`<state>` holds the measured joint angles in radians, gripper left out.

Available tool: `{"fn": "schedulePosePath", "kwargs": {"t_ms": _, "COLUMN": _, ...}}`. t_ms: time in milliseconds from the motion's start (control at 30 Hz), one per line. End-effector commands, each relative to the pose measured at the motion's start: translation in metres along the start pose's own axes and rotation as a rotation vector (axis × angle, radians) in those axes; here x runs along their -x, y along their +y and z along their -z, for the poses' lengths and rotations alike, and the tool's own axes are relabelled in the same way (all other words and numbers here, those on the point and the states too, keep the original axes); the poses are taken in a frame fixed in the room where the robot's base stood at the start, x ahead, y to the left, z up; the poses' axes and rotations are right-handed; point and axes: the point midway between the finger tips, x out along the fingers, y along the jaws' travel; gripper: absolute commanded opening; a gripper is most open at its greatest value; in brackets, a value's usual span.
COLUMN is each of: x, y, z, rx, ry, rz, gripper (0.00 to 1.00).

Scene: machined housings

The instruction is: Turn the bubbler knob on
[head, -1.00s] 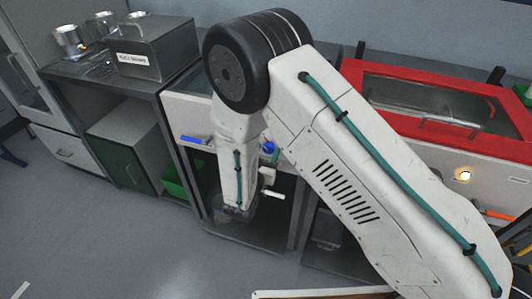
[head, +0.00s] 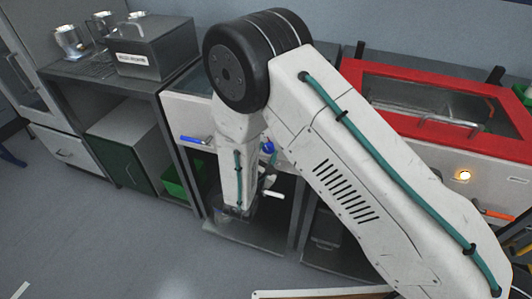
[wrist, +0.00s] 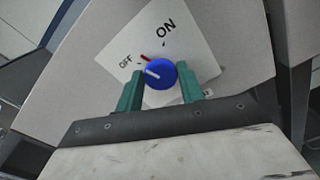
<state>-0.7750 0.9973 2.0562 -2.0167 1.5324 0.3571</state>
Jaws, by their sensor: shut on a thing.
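The blue bubbler knob (wrist: 160,73) sits on a white label plate (wrist: 187,42) marked OFF at the left and ON at the top. A white line on the knob points left and slightly up, towards the OFF side; a short red mark shows just above it. My gripper (wrist: 161,72) has its two green fingers on either side of the knob and is shut on it. In the head view a small part of the blue knob (head: 268,147) shows beside my arm, which hides most of the gripper.
A bench with a red-framed clear lid (head: 440,135) and a lit lamp (head: 463,175) stands at right. A blue handle (head: 195,140) is left of my arm. A grey box (head: 150,45) and metal mugs (head: 70,42) stand on the left bench. The floor at left is clear.

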Motion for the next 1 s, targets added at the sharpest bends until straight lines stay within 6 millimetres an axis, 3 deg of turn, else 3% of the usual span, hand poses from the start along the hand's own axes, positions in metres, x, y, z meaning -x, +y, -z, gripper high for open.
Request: {"fn": "schedulePosePath", "kwargs": {"t_ms": 1000, "x": 0.0004, "y": -0.0035, "z": 0.002, "rx": -0.929, "ry": 0.0, "rz": 0.0, "gripper": 0.15}}
